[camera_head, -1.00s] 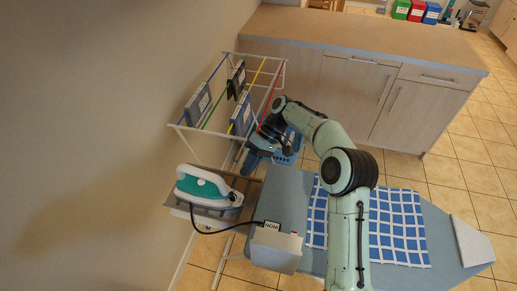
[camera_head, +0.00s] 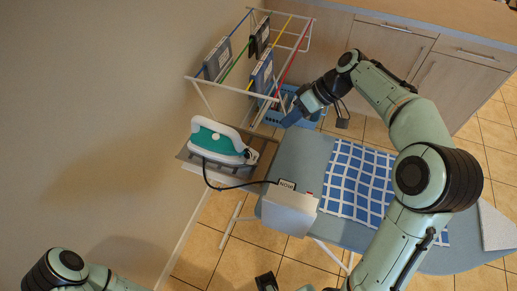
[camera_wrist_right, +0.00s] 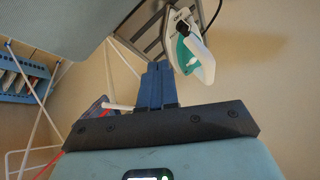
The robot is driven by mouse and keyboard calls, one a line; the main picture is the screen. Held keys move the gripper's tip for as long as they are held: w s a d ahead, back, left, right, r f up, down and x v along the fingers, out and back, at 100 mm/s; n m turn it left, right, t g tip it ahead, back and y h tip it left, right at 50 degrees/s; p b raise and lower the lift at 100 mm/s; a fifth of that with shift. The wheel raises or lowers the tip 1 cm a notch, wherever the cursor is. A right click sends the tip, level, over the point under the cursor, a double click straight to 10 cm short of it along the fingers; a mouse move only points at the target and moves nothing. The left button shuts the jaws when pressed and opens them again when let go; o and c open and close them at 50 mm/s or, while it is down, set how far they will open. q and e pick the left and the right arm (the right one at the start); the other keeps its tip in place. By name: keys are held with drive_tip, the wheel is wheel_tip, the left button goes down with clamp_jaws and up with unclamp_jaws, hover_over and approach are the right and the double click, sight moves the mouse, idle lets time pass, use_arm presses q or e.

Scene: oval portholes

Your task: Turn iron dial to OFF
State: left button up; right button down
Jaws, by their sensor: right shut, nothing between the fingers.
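The white and teal iron (camera_head: 215,140) lies on the metal rest at the left end of the ironing board.
A blue checked cloth (camera_head: 355,180) lies on the board (camera_head: 300,152). A white drying rack (camera_head: 235,88) with hanging items stands behind the iron, and a blue basket (camera_head: 272,117) is beyond the board.

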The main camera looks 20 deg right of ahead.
sight(247, 149)
drive_tip(key=x, duration=1)
drive_tip(key=shift+w+a+f, duration=0.1)
drive_tip(key=shift+w, duration=0.05)
drive_tip(key=shift+s+a+r, duration=0.1)
drive_tip(key=shift+s+a, duration=0.05)
drive_tip(key=shift+a, duration=0.45)
drive_tip(key=shift+s+a+r, duration=0.1)
drive_tip(key=shift+s+a, duration=0.05)
drive_tip(key=shift+a, duration=0.45)
use_arm(q)
drive_tip(key=shift+f, duration=0.25)
use_arm(e)
drive_tip(key=shift+s+a, duration=0.15)
drive_tip(key=shift+a, duration=0.45)
drive_tip(key=shift+a+n, duration=0.45)
drive_tip(key=shift+n, duration=0.25)
drive_tip(key=n+g+p, duration=0.1)
drive_tip(key=n+g, duration=0.1)
drive_tip(key=shift+w+a+n+y+p, duration=0.1)
drive_tip(key=shift+w+n+y+p, duration=0.2)
drive_tip(key=shift+w+n+p, duration=0.1)
drive_tip(key=shift+w, duration=0.1)
use_arm(q)
drive_tip(key=shift+w+r, duration=0.35)
drive_tip(key=shift+r, duration=0.5)
